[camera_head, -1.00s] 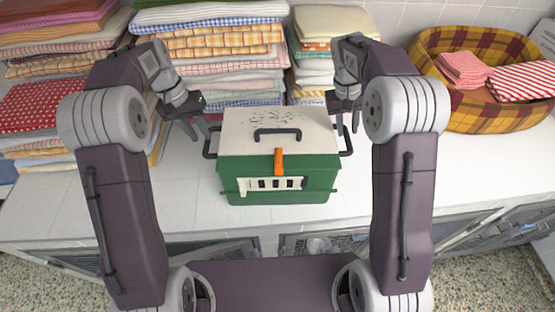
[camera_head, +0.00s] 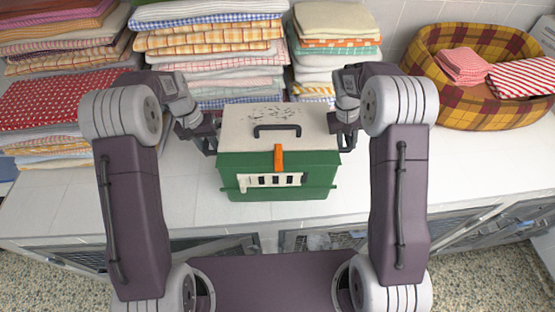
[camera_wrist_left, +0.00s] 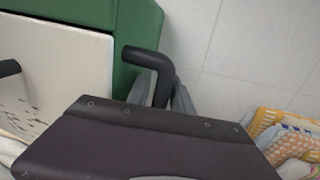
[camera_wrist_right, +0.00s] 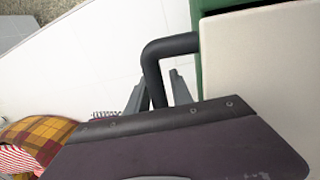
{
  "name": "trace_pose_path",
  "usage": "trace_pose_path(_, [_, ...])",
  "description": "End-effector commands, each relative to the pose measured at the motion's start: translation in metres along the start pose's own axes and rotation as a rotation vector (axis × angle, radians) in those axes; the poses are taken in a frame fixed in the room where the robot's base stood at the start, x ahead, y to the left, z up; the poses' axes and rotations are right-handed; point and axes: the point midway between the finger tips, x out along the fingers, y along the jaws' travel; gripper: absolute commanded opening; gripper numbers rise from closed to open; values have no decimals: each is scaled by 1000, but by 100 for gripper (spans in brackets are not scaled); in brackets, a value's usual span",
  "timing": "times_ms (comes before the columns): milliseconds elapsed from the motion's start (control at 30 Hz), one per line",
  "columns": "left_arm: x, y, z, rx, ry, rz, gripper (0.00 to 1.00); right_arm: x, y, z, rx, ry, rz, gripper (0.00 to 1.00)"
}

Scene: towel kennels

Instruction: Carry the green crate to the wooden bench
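The green crate (camera_head: 279,178) stands upright on the white tiled counter, with a pale lid (camera_head: 236,128), a dark top handle and an orange latch. My left gripper (camera_head: 211,145) is at the crate's left side handle, which also shows in the left wrist view (camera_wrist_left: 158,72). Its fingers stand on either side of that handle, apart. My right gripper (camera_head: 346,142) is at the right side handle, which also shows in the right wrist view (camera_wrist_right: 168,48). Its open fingers straddle the bar with a gap showing. I cannot make out a wooden bench.
Stacks of folded towels (camera_head: 208,45) stand behind and left of the crate. A plaid pet bed (camera_head: 440,98) with folded cloths is at the right.

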Motion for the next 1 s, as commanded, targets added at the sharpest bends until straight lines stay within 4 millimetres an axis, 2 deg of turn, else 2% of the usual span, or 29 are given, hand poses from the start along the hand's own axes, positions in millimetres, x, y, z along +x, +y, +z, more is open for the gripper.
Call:
trace_pose_path(67, [0, 0, 0, 0, 0, 0, 27, 0, 0, 0, 0, 0, 0, 27])
trace_pose_path(167, [0, 0, 0, 0, 0, 0, 5, 0, 0, 0, 0, 0, 0, 5])
trace_pose_path(200, [0, 0, 0, 0, 0, 0, 0, 0, 0, 0, 0, 0, 0, 0])
trace_pose_path(1000, [-1, 0, 0, 0, 1, 0, 0, -1, 0, 0, 0, 0, 0, 0])
